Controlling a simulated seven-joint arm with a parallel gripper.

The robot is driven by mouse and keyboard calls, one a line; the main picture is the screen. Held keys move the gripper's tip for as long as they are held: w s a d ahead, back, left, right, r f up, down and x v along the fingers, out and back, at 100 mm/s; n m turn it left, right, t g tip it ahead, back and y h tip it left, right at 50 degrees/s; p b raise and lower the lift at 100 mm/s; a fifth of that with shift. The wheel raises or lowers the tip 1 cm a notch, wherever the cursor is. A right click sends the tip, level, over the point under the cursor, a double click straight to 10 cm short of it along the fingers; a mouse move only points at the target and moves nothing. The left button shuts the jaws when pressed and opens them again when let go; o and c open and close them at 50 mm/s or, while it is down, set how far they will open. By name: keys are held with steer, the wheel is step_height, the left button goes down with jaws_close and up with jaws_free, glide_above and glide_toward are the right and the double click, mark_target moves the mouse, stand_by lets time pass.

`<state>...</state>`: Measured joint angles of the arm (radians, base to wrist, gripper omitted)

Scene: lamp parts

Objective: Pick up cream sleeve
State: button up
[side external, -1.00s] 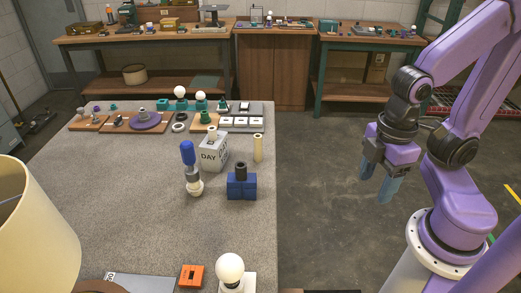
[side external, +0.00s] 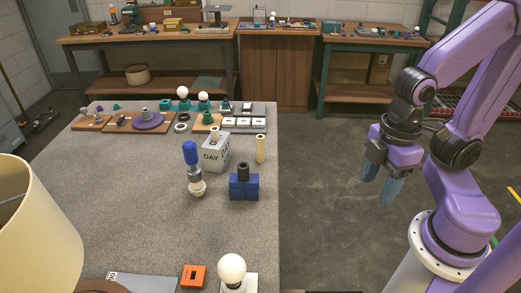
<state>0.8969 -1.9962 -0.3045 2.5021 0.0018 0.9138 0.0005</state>
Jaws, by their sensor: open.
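A cream sleeve (side external: 261,149), a slim pale upright cylinder, stands on the grey table near its right edge. My gripper (side external: 380,185) is open and empty. It hangs off the table's right side, over the floor, well to the right of the sleeve, with its blue fingers pointing down. Nothing hides the sleeve's upper part.
A blue-topped tool on a white bulb (side external: 194,170) stands left of the blue block. A large cream lampshade (side external: 38,235), an orange block (side external: 193,277) and a white bulb (side external: 231,270) are at the front. Lamp parts line the table's back. The table's middle left is clear.

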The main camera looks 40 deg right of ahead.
steer(key=w+a+f+m+t+y, duration=0.2)
steer(key=w+a+f, duration=0.15)
steer(key=w, duration=0.45)
steer(key=m+t+y, duration=0.2)
steer(key=m+t, duration=0.5)
steer(key=t, duration=0.4)
glide_toward(263, 146)
steer(key=x, duration=0.7)
steer(key=shift+w+d+f, duration=0.2)
steer(key=shift+w+d, duration=0.05)
steer(key=shift+w, duration=0.15)
steer(key=shift+x, duration=2.75)
steer(key=shift+a, duration=0.15)
steer(key=shift+s, duration=0.1)
steer(key=c, duration=1)
